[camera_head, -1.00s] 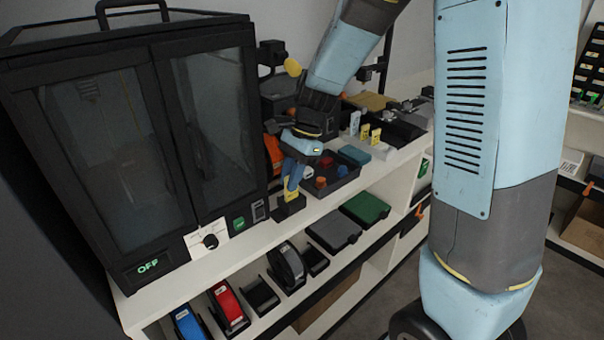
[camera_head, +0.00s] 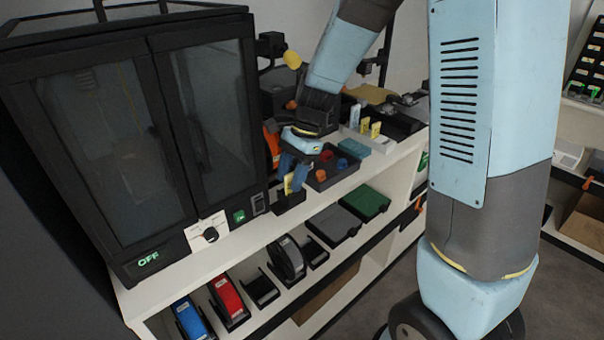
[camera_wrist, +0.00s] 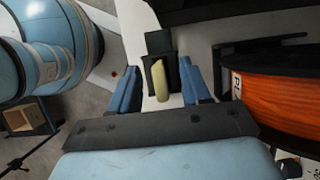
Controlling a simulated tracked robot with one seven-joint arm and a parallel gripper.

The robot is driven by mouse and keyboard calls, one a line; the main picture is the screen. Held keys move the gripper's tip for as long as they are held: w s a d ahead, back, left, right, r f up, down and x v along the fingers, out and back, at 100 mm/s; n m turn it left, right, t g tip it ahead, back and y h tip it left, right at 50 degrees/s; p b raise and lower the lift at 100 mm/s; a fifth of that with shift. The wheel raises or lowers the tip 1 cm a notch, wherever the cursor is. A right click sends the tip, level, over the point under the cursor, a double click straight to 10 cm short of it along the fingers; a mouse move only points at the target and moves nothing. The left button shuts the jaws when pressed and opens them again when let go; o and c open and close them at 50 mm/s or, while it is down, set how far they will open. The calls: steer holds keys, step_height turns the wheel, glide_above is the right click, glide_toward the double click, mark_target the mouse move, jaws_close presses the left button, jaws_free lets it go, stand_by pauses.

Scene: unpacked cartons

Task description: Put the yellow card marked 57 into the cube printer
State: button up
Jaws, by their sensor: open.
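The yellow card (camera_head: 288,184) stands upright in a small black holder (camera_head: 290,203) at the shelf's front edge, right of a large black cabinet with glass doors (camera_head: 120,150), apparently the cube printer. The cabinet's doors are shut and its display reads OFF. My gripper (camera_head: 293,177) is open, its blue fingers around the card's upper part. In the wrist view the card (camera_wrist: 160,82) shows edge-on between the spread fingers, with a gap on each side. The card's number is not readable now.
An orange spool (camera_wrist: 275,100) lies close beside my right finger in the wrist view. A dark tray (camera_head: 333,172) with red and blue pieces stands just right of my gripper. Other yellow cards (camera_head: 375,130) stand farther back.

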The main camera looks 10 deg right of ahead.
steer(key=v, duration=1.2)
stand_by(1.6)
